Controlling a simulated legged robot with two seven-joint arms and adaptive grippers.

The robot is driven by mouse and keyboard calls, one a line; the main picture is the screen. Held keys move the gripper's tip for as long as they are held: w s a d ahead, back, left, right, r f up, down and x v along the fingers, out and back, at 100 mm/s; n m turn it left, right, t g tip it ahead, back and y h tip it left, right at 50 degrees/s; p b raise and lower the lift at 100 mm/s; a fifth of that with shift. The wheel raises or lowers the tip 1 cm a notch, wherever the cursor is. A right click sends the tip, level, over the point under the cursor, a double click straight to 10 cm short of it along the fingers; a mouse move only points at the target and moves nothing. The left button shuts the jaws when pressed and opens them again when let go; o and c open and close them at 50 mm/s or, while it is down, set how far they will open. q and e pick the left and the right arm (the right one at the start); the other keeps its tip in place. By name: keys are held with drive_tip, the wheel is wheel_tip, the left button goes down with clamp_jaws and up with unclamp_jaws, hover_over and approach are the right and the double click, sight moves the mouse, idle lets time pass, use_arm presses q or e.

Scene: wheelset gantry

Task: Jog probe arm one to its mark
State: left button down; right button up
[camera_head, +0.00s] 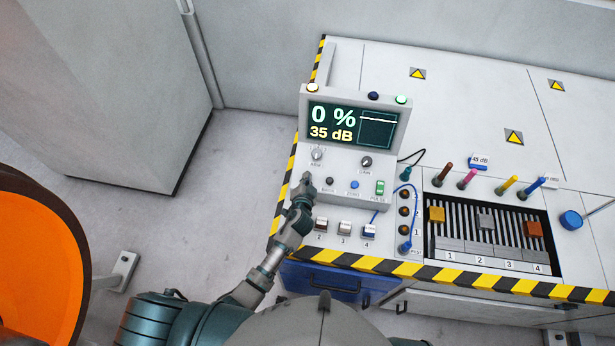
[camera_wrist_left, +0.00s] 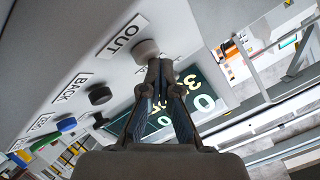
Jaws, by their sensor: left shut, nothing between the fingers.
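My left gripper (camera_head: 304,186) is shut and empty, at the left end of the console's button row. In the left wrist view its closed fingertips (camera_wrist_left: 160,68) are right by the pale OUT button (camera_wrist_left: 147,49); I cannot tell whether they touch it. The gripper hides that button in the head view. The black BACK button (camera_head: 330,182) is just right of it and also shows in the wrist view (camera_wrist_left: 100,95). The console screen (camera_head: 350,123) reads 0 % and 35 dB. The ARM knob (camera_head: 316,155) and GAIN knob (camera_head: 366,162) sit below it. My right gripper is out of view.
A blue button (camera_head: 354,184) and green PULSE switch (camera_head: 380,188) continue the row. Numbered switches (camera_head: 345,228) lie in front. To the right is a slotted panel (camera_head: 480,248) with coloured blocks and upright coloured handles behind. An orange round part (camera_head: 38,265) stands at left.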

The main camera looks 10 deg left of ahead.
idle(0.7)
use_arm(q)
drive_tip(key=shift+s+d+r+p, duration=0.1)
drive_tip(key=shift+s+r+p, duration=0.3)
drive_tip(key=shift+r+p, duration=0.45)
drive_tip(key=shift+r, duration=0.1)
drive_tip(key=shift+s+r+p, duration=0.1)
drive_tip(key=shift+r+p, duration=0.15)
drive_tip(key=shift+p, duration=0.15)
drive_tip(key=r+p, duration=0.1)
drive_tip(key=s+r+p, duration=0.2)
drive_tip(key=shift+r+p, duration=0.4)
idle(0.7)
